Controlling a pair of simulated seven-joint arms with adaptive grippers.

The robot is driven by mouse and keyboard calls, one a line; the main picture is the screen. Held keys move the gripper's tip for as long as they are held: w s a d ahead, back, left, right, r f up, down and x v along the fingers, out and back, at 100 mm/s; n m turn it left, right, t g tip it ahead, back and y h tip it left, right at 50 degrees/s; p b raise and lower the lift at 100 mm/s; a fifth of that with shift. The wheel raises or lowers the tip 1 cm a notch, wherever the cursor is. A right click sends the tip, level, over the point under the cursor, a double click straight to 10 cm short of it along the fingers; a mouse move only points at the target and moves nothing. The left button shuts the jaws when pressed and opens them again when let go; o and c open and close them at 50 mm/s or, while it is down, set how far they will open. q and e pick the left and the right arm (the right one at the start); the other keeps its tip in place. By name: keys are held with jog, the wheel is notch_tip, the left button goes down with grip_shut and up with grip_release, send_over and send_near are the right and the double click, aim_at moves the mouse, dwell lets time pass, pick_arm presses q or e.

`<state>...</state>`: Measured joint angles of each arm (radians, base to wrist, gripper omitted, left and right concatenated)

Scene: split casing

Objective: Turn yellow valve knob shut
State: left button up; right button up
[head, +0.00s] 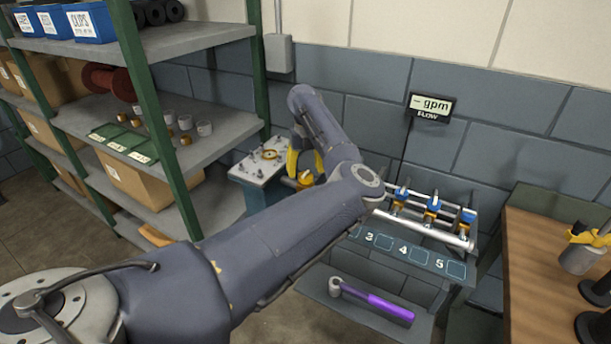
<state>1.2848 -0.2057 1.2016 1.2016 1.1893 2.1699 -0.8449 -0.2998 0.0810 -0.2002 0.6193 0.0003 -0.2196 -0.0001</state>
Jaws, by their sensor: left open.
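My left arm reaches in from the lower left and bends at the middle of the head view. To the right, blue-topped valves (432,206) with yellow-orange parts sit along a metal pipe (424,231). The pipe's left end is hidden by my arm. A wall display (432,106) reads a dash and "gpm", labelled "FLOW". My right gripper is not seen.
A purple-handled tool (378,302) lies on the ledge below the numbered panel (412,252). A pale plate (261,160) with small fittings is left of the gripper. Green-framed shelving (160,120) fills the left; a wooden bench (545,270) stands right.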

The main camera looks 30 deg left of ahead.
aim_at(306, 173)
pick_arm(q)
notch_tip(306, 173, up, 9)
dwell(0.4)
dwell(0.4)
